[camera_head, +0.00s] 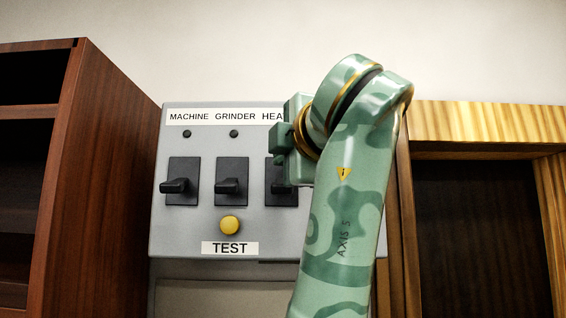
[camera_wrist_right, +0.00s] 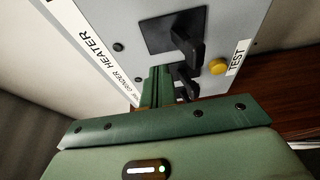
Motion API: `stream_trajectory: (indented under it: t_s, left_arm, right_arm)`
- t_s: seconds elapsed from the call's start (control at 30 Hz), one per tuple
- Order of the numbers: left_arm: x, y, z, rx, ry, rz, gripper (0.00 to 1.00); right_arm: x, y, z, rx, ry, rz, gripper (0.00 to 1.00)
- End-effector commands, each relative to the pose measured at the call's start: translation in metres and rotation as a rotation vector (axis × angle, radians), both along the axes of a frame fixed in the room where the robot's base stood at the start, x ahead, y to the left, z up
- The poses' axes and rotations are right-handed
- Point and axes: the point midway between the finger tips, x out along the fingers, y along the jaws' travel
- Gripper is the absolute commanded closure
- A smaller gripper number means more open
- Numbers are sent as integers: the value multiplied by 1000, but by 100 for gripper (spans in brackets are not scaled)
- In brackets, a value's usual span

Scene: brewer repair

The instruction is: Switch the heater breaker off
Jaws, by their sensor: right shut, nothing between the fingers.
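The grey breaker panel (camera_head: 210,240) carries three black switches under the labels MACHINE, GRINDER and a partly covered HEA. The heater breaker (camera_head: 283,197) is partly hidden behind my right gripper (camera_head: 279,138); its lower part and lever end show. In the right wrist view, the heater breaker (camera_wrist_right: 168,32) is the nearest switch, and its black lever sticks out from the plate. My right gripper's fingers (camera_wrist_right: 155,88) are shut and empty, close to the heater lever. I cannot tell whether they touch it. My left gripper is not in view.
The machine switch (camera_head: 182,184) and grinder switch (camera_head: 231,184) stand left of the heater breaker. A yellow TEST button (camera_head: 229,225) sits below them. A dark wooden cabinet (camera_head: 105,160) flanks the panel at left, and a lighter wooden frame (camera_head: 490,122) at right.

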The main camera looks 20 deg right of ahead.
Motion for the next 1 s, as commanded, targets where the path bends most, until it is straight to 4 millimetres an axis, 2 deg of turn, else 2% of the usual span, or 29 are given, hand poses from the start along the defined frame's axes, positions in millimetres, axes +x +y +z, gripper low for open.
stream_trajectory:
  t_s: [0.13,0.6,1.0]
  left_arm:
    - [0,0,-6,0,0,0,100]
    - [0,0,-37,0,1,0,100]
    - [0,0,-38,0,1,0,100]
  right_arm:
    - [-9,3,-1,0,-2,0,100]
    - [-61,18,-2,-1,-1,0,100]
    - [-67,19,0,0,0,0,100]
